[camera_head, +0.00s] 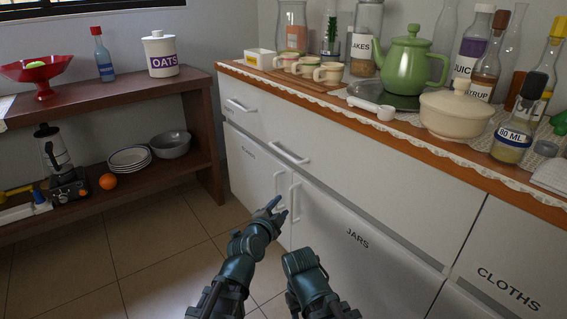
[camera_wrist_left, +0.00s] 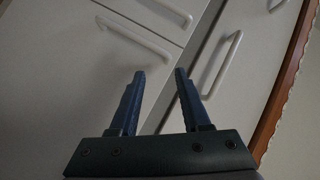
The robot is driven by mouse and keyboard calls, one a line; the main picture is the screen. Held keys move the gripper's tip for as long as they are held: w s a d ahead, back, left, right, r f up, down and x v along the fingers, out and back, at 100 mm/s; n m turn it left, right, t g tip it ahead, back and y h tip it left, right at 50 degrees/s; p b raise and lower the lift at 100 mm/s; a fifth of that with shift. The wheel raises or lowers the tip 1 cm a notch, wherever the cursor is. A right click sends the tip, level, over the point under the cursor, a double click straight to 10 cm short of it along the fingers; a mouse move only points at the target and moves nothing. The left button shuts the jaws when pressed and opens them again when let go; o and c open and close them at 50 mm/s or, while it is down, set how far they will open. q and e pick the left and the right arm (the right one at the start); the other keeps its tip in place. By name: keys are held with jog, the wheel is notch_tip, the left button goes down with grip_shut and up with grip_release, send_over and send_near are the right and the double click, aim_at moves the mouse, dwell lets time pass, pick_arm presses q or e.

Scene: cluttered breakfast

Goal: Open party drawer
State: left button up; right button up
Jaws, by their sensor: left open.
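A wide white drawer front (camera_head: 330,165) runs under the counter, with a left handle (camera_head: 240,105) and a right handle (camera_head: 289,154). It looks shut, and I read no "party" label on it. My left gripper (camera_head: 279,209) is open and empty, in front of the cabinet doors and below the right drawer handle. In the left wrist view the open fingers (camera_wrist_left: 158,75) point at the white fronts; a drawer handle (camera_wrist_left: 224,64) is ahead to the right, apart from them. My right gripper (camera_head: 304,262) is low in the head view, its fingers hidden.
Cabinet doors below have upright handles (camera_head: 293,201); one is labelled JARS (camera_head: 357,238). A CLOTHS front (camera_head: 508,285) is at right. The counter holds a green teapot (camera_head: 405,62), a cream pot (camera_head: 455,115) and bottles. A brown shelf (camera_head: 110,92) stands left; the floor between is clear.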

aim_at(283, 152)
pick_arm(q)
notch_tip(283, 152, up, 8)
jog(key=w+m+t+y, duration=0.1)
jog(key=m+t+y, duration=0.1)
jog(key=t, duration=0.3)
jog(key=x, duration=0.4)
jog(key=p+x, duration=0.1)
jog(key=x, duration=0.4)
jog(key=a+p+x, duration=0.1)
jog(key=x, duration=0.3)
jog(key=shift+w, duration=0.45)
grip_shut()
dwell(0.6)
